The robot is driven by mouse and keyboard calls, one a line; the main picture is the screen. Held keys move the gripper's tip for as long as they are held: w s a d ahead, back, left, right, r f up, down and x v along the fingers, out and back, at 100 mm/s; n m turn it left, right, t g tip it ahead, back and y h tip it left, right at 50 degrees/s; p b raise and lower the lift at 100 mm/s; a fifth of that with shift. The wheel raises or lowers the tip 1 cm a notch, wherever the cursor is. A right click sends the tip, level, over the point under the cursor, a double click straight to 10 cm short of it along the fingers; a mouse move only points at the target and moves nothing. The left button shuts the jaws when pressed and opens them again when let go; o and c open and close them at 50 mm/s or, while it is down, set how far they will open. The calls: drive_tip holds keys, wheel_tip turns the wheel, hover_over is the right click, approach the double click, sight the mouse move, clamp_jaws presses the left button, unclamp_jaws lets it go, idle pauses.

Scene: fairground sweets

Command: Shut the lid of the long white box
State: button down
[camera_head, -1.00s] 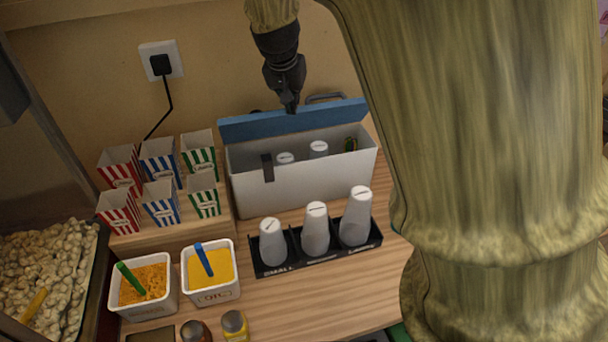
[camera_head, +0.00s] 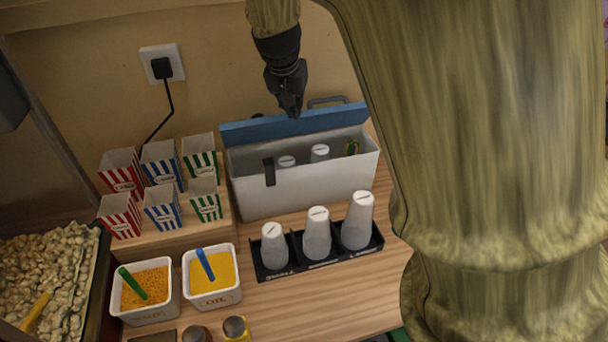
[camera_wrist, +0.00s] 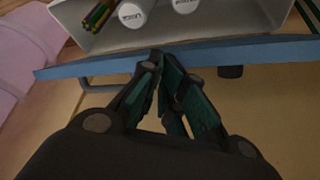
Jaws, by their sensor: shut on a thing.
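The long white box (camera_head: 315,185) stands at the back of the wooden counter against the wall. Its blue lid (camera_head: 240,132) is open, raised along the back edge. Inside are two white-lidded cups (camera_head: 319,152) and a bundle of coloured straws or sticks (camera_head: 352,147). My gripper (camera_head: 294,114) is at the lid's upper edge, near its middle. In the wrist view my gripper (camera_wrist: 162,60) has its fingertips close together at the blue lid (camera_wrist: 105,65), shut on its edge. The box's open inside (camera_wrist: 222,28) lies beyond. The exact contact is partly hidden by the fingers.
A black holder (camera_head: 325,263) with three white cups stands in front of the box. Striped popcorn cartons (camera_head: 162,207) stand on a wooden step to the left. Two white tubs (camera_head: 212,296) sit nearer. My arm hides the right side.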

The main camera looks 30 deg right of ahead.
drive_tip(key=shift+w+d+r+p, duration=0.1)
drive_tip(key=shift+d+r+p, duration=0.15)
drive_tip(key=shift+r+p, duration=0.4)
drive_tip(key=p+v, duration=0.1)
drive_tip(key=v, duration=0.1)
drive_tip(key=shift+w+d+r, duration=0.1)
drive_tip(key=shift+r, duration=0.3)
drive_tip(key=shift+w+d+r+p, duration=0.1)
drive_tip(key=shift+d+r+p, duration=0.05)
drive_tip(key=shift+r+p, duration=0.6)
